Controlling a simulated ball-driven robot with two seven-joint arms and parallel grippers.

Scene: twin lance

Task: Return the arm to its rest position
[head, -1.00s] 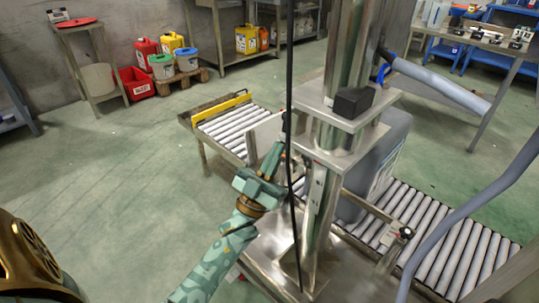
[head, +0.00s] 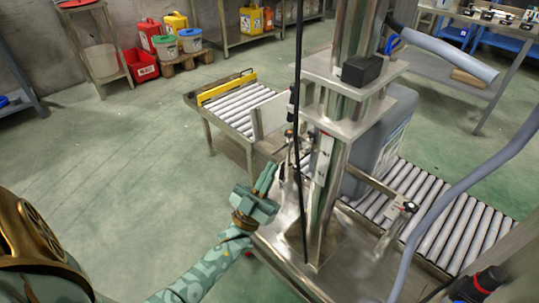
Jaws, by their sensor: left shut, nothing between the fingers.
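My left gripper (head: 268,177) is at the end of my teal patterned arm, which comes in from the bottom of the head view. Its fingers are together with nothing between them. They point up and away, in front of the left side of the steel filling machine (head: 318,215). In this view there looks to be a small gap to the machine, but I cannot tell the depth. My right gripper is not in view.
A grey canister (head: 386,135) stands behind the machine's column. A roller conveyor (head: 452,225) runs right, and another rolled section (head: 240,110) lies left. A grey hose (head: 470,190) crosses the right side. Green floor (head: 130,150) is open at left.

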